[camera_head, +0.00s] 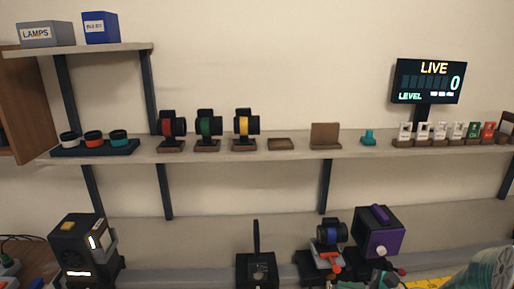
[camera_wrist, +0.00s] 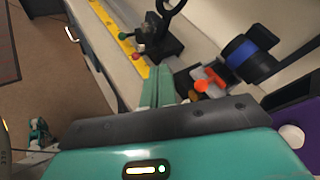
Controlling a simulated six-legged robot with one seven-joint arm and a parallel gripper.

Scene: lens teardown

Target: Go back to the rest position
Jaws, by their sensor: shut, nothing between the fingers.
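My gripper (camera_wrist: 158,88) shows in the wrist view as two teal fingers lying side by side, shut and with nothing between them. It is over the bench edge, left of a small mount with an orange knob (camera_wrist: 201,86). In the head view, a teal and pale part of my arm shows at the lower right corner; the fingers cannot be made out there.
A blue-ringed lens (camera_head: 331,232) sits on a mount beside a purple box (camera_head: 378,232). A black stand (camera_wrist: 160,40) and yellow ruler (camera_wrist: 124,42) are near my fingers. A black rod device (camera_head: 257,268) stands mid-bench. The shelf (camera_head: 230,155) holds lenses and small stands.

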